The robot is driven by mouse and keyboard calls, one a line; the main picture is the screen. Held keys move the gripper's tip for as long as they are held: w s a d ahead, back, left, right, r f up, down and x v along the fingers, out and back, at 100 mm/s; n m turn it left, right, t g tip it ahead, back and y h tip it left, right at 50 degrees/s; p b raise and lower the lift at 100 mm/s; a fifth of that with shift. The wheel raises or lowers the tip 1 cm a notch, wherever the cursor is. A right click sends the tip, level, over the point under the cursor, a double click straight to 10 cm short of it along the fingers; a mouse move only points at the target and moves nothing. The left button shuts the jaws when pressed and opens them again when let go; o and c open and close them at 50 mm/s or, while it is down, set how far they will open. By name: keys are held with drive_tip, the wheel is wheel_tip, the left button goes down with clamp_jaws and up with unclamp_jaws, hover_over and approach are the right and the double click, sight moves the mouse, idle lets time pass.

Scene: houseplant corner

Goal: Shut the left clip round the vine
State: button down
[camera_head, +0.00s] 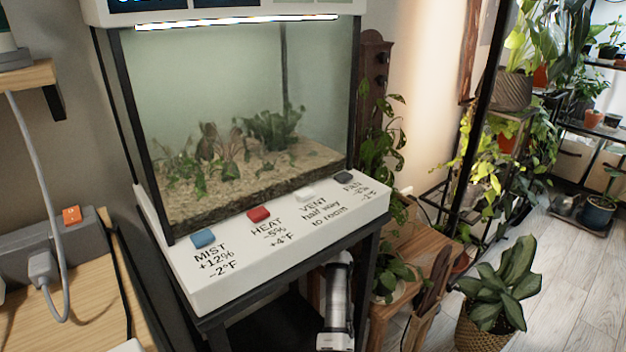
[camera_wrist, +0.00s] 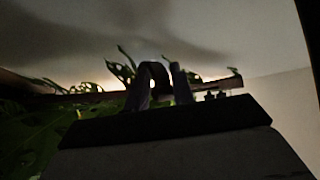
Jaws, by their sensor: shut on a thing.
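In the wrist view my gripper (camera_wrist: 165,80) is shut on a small dark curved piece (camera_wrist: 154,72), which looks like a clip. The view is too dark to tell which clip it is, or whether it closes round a stem. Green leaves of the vine (camera_wrist: 118,70) show behind and beside the fingers. A brown wooden bar (camera_wrist: 218,85) runs across behind them. In the head view a leafy vine (camera_head: 380,135) grows in front of a dark wooden board (camera_head: 374,52) with small dark knobs, right of the tank. My gripper is not seen there.
A glass tank (camera_head: 240,120) stands on a white base with several coloured buttons, on a dark stand. A small wooden table (camera_head: 440,250) and a basket plant (camera_head: 497,285) stand to the right. A black shelf frame (camera_head: 478,130) rises behind.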

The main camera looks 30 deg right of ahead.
drive_tip(key=shift+s+a+r, duration=0.1)
drive_tip(key=shift+r, duration=0.1)
drive_tip(key=c, duration=1.3)
unclamp_jaws()
drive_tip(key=shift+f, duration=0.1)
drive_tip(key=shift+s+f, duration=0.1)
